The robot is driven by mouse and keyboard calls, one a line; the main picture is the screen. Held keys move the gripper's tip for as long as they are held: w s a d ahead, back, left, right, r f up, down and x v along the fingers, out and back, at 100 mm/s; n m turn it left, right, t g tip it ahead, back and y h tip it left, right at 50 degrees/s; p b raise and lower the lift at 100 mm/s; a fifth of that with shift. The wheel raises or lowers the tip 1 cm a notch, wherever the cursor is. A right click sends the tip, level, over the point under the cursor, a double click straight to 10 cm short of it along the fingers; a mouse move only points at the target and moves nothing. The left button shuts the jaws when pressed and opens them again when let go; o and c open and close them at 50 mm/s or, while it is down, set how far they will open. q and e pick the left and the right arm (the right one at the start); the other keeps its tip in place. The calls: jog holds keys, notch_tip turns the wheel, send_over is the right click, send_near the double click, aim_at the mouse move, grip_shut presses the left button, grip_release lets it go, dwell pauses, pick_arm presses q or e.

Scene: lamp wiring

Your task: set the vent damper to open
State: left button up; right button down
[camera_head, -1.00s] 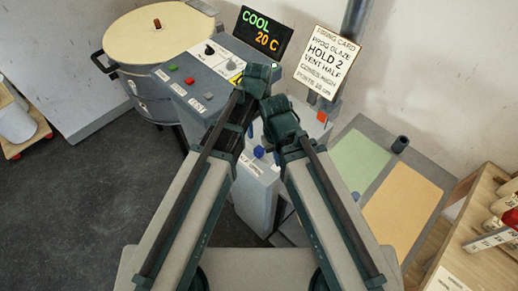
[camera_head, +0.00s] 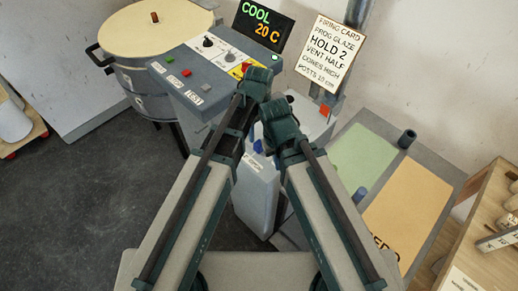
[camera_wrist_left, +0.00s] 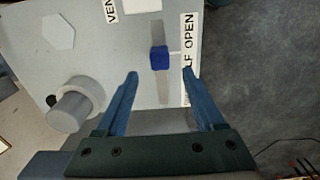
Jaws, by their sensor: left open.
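The vent damper is a slider with a blue knob (camera_wrist_left: 159,58) in a straight slot on a grey panel (camera_wrist_left: 100,55). Beside the slot a white label (camera_wrist_left: 188,40) reads "LF OPEN", partly cut off. The left gripper (camera_wrist_left: 160,73) is open, with one finger on each side of the slot line and the knob just beyond the fingertips, not gripped. In the head view a blue knob (camera_head: 258,146) shows between my two forearms on a grey box (camera_head: 257,190). The right gripper's wrist (camera_head: 280,118) is beside it; its fingers are hidden.
A control console (camera_head: 205,75) with buttons and a "COOL 20 C" display (camera_head: 262,28) stands behind. A firing card (camera_head: 331,53) reads "VENT HALF". A round kiln (camera_head: 150,35) is at left, green and orange panels (camera_head: 405,210) at right. A grey cylinder (camera_wrist_left: 72,108) stands near the left finger.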

aim_at(259, 143)
pick_arm(q)
notch_tip(259, 143, down, 8)
jog(key=b, duration=0.6)
jog(key=shift+b, duration=0.4)
jog(key=shift+r, duration=0.1)
jog(key=shift+c, duration=0.3)
grip_shut()
dwell(0.3)
